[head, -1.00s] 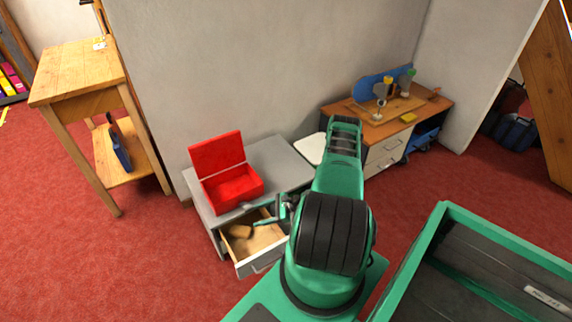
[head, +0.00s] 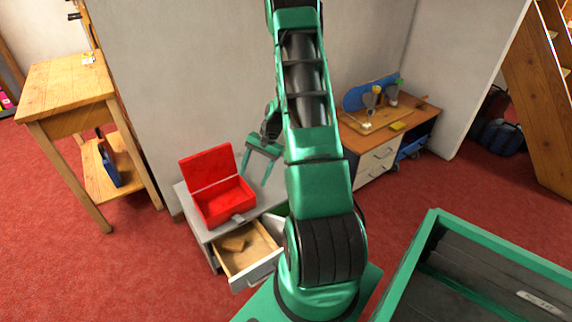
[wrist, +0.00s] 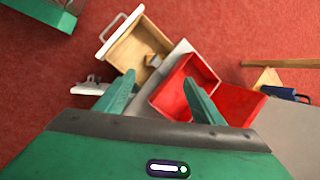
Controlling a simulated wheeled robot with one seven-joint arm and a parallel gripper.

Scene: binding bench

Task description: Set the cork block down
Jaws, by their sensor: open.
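The cork block (head: 235,244) is a small brown piece lying inside the open wooden drawer (head: 262,259), near its back end. In the wrist view the block (wrist: 153,60) shows in the drawer's corner. My gripper (head: 256,174) is open and empty, raised above the grey cabinet and apart from the block. In the wrist view my gripper's two green fingers (wrist: 159,78) are spread wide, with nothing between them held.
An open red box (head: 228,202) stands on the grey cabinet (head: 196,215) just behind the drawer. A wooden table (head: 66,84) stands at the left. A wooden-topped desk (head: 370,138) with small items stands at the right.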

